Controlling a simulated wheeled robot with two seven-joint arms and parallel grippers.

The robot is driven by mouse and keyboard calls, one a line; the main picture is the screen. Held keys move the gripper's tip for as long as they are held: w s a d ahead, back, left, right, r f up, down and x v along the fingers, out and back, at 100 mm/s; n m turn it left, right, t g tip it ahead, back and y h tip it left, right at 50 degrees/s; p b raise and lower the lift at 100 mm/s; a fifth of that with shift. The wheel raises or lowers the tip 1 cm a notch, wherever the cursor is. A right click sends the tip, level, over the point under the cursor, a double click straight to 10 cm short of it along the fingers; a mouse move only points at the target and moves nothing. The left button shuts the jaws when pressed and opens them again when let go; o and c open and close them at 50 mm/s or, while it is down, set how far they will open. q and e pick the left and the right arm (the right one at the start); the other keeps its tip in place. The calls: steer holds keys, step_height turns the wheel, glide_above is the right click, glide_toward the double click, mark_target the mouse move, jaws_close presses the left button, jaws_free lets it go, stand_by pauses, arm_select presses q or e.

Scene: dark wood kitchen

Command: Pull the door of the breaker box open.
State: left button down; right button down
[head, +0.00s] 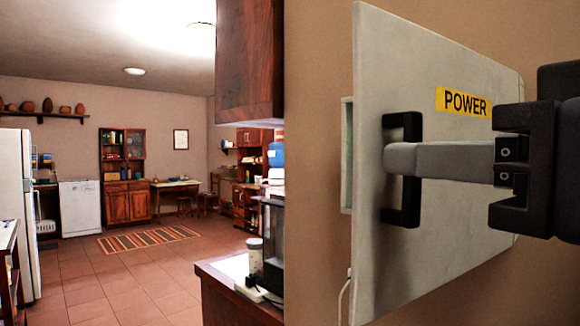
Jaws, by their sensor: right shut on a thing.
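The breaker box door (450,205) is a light grey panel with a yellow POWER label (463,102), on the wall at the right of the head view. It stands ajar, with its left edge away from the wall. Part of the pale box body (346,150) shows in the gap behind that edge. A black bar handle (402,208) is upright near the door's left edge. My right gripper (395,160) comes in from the right and is shut on the handle. Its grey fingers cover the handle's middle. My left gripper is not in view.
A wooden cabinet (250,60) hangs left of the wall (320,240), above a counter (225,275) with appliances. A white cable hangs below the box. The tiled floor (130,275) is open at the left, with a striped rug (148,239) farther back.

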steer(key=s+d+n+g+y+p, duration=0.1)
steer(key=s+d+n+g+y, duration=0.1)
steer(key=s+d, duration=0.7)
steer(key=shift+d+n+g+y, duration=0.35)
steer(key=shift+d+y, duration=0.35)
steer(key=shift+d, duration=0.65)
steer(key=c, duration=1.9)
jaws_free()
steer(key=o, duration=0.4)
steer(key=shift+w+d, duration=0.1)
steer(key=shift+w, duration=0.05)
